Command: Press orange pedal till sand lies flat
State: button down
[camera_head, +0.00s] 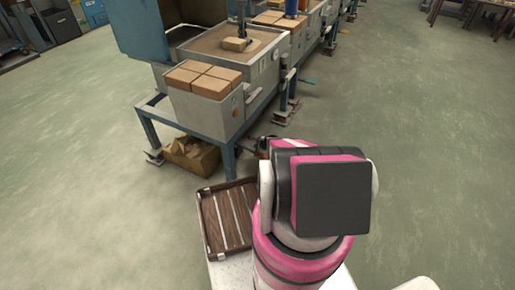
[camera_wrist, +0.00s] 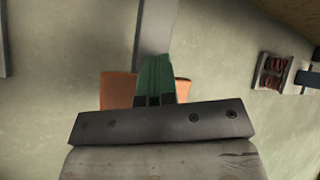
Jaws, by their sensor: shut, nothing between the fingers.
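The orange pedal (camera_wrist: 115,88) shows in the wrist view as a flat orange patch on both sides of my fingers. My gripper (camera_wrist: 155,68) is shut and empty, its green fingers together in front of the pedal's middle. I cannot tell whether the fingertips touch the pedal. In the head view my arm hides the gripper and the pedal. A tan, sand-like surface (camera_head: 205,42) fills a grey box on the bench, with a small brown block on it under an upright rod. I cannot tell how flat it is.
Brown blocks (camera_head: 204,80) fill a grey bin at the near bench end. A cardboard box (camera_head: 191,154) sits beneath the bench. A brown slatted crate (camera_head: 205,217) lies left of my arm. Open floor (camera_head: 430,150) spreads to the right.

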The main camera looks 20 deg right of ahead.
jog(key=shift+s+d+f, duration=0.15)
jog(key=shift+f, duration=1.05)
dwell(1.0)
jog(key=shift+r, duration=2.9)
jog(key=shift+a, duration=0.2)
jog(key=r, duration=0.5)
jog(key=shift+w+a, duration=0.1)
jog(key=shift+w, duration=0.15)
